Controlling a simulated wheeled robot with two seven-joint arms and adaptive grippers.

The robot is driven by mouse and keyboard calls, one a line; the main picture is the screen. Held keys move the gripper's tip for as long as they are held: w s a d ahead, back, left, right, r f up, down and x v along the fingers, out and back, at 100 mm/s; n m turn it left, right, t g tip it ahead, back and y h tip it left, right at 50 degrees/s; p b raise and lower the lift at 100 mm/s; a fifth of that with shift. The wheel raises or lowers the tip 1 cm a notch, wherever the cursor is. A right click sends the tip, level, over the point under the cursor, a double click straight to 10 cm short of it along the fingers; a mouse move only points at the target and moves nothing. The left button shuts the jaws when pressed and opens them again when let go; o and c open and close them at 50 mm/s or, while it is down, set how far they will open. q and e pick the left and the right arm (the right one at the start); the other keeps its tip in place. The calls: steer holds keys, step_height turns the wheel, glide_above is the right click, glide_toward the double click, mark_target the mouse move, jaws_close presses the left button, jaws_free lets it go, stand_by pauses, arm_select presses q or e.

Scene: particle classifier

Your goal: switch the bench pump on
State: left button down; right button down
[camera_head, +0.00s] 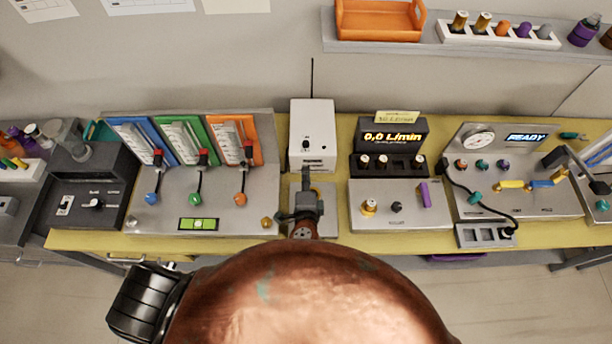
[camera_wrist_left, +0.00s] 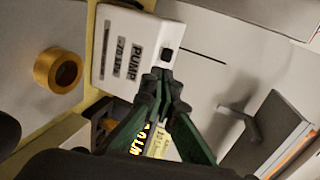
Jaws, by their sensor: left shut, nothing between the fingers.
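The bench pump (camera_head: 312,118) is a white box with a thin black aerial-like rod, standing at the back middle of the bench. In the left wrist view the white box (camera_wrist_left: 112,52) carries a "PUMP" label and a small black switch (camera_wrist_left: 167,54). My left gripper (camera_head: 312,169) is shut and empty, in front of the pump's lower front in the head view. In the left wrist view its green-and-black fingertips (camera_wrist_left: 162,78) are close beside the switch; I cannot tell whether they touch it. The switch's position is too small to read. My right gripper is not in view.
A display (camera_head: 392,137) reading 0.0 L/min stands right of the pump. A panel with blue, green and orange cards (camera_head: 150,215) stands left. A unit with a READY display (camera_head: 528,138) is at the right. A shelf (camera_head: 385,46) runs above.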

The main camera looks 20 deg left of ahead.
arm_select(q)
glide_toward(306, 146)
step_height(306, 146, down, 2)
steer(key=w, duration=0.3)
steer(key=w+a, duration=0.1)
steer(key=w, duration=0.1)
steer(key=shift+w+a, duration=0.15)
steer(key=shift+a, duration=0.15)
steer(key=shift+w+a+f, duration=0.1)
steer(key=shift+w, duration=0.25)
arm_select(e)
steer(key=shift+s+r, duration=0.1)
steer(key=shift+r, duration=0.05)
